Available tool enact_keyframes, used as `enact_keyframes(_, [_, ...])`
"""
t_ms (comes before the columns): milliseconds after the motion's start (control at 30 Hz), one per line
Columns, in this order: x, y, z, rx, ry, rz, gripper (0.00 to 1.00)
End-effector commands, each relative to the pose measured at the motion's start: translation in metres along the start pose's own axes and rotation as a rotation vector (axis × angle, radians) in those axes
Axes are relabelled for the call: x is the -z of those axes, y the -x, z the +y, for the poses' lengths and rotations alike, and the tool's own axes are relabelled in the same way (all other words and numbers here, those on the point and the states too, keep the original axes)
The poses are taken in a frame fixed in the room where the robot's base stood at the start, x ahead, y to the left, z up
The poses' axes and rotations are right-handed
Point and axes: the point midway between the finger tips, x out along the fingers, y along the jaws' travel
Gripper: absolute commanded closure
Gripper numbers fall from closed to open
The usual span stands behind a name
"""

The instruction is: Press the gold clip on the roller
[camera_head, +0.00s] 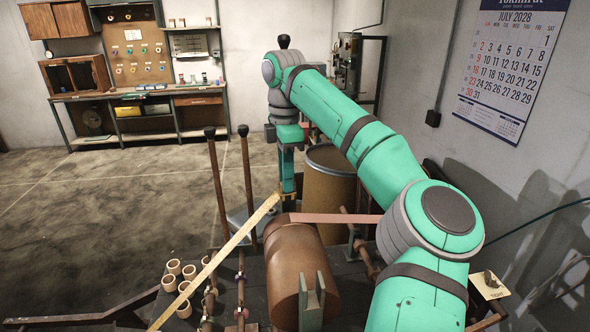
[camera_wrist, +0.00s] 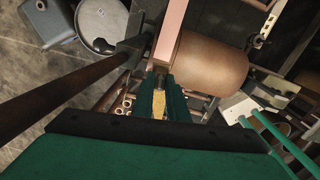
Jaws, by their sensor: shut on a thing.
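The brown roller (camera_head: 293,262) lies in the machine in front of me in the head view and fills the upper middle of the wrist view (camera_wrist: 212,66). My gripper (camera_head: 288,187) points down at the roller's far end, close to it. In the wrist view my gripper (camera_wrist: 160,84) is shut on the gold clip (camera_wrist: 158,104), whose gold surface shows between the green fingers. The fingers hide much of the clip. A pink strip (camera_head: 335,218) runs to the top of the roller; it also shows in the wrist view (camera_wrist: 173,28). I cannot tell whether the clip touches the roller.
A long pale yellow strip (camera_head: 215,265) slants from the lower left up towards my gripper. Two dark-capped rods (camera_head: 217,185) stand left of the roller. Several small tan cups (camera_head: 174,267) stand left. A brown barrel (camera_head: 331,178) stands behind. The floor at left is open.

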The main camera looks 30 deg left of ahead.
Motion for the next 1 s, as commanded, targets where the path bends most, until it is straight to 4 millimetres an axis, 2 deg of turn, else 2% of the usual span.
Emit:
enact_keyframes(300, [-0.014, -0.027, -0.005, 0.001, -0.020, -0.001, 1.00])
enact_keyframes(600, [-0.015, -0.049, -0.005, 0.001, -0.021, 0.000, 1.00])
enact_keyframes(1000, [-0.010, -0.058, -0.004, 0.000, -0.015, 0.001, 1.00])
